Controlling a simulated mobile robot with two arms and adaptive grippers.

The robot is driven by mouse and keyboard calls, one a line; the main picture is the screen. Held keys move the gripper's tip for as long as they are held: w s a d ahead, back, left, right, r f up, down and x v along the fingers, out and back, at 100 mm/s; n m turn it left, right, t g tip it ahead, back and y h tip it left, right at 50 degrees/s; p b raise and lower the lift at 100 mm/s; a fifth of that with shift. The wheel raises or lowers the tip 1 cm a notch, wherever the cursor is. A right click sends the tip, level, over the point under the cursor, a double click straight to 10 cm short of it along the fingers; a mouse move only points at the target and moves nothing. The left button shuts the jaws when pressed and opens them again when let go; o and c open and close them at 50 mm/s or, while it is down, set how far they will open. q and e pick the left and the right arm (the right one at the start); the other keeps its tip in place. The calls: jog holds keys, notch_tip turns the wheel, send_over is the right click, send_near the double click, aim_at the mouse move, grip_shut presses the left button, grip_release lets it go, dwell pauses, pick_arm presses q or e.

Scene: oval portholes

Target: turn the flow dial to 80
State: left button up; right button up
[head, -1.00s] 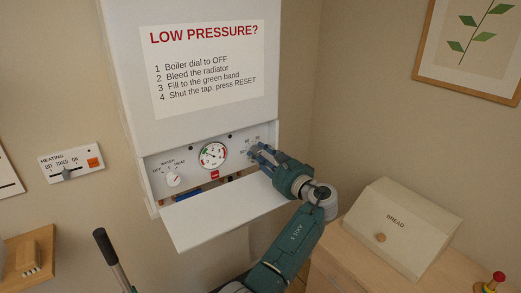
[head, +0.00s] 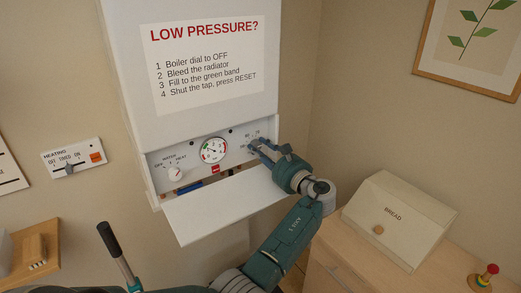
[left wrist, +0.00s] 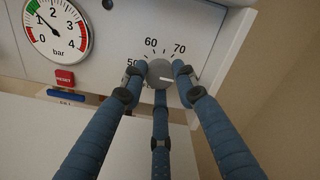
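The flow dial (left wrist: 160,72) is a small grey round knob on the boiler panel, with 50, 60 and 70 printed around it. A short white mark on its face points right and slightly down. The rest of the scale is hidden by my fingers. My left gripper (head: 256,147) (left wrist: 160,76) is at the dial. In the left wrist view one fingertip lies against each side of the knob and the third finger is just below it. In the head view the fingers cover the knob. My right gripper is not in view.
A pressure gauge (head: 214,150), a red reset button (head: 215,168) and a water/heat dial (head: 176,173) sit left on the same panel. An open white flap (head: 225,210) juts out below. A bread box (head: 400,220) stands on the cabinet at right.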

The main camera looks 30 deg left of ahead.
pick_arm(q)
jog(key=o, duration=0.4)
jog(key=shift+w, duration=0.15)
jog(key=shift+w+f, duration=0.1)
jog(key=shift+w, duration=0.05)
jog(key=shift+d, duration=0.15)
jog(key=v, duration=1.2)
jog(key=shift+f, duration=0.1)
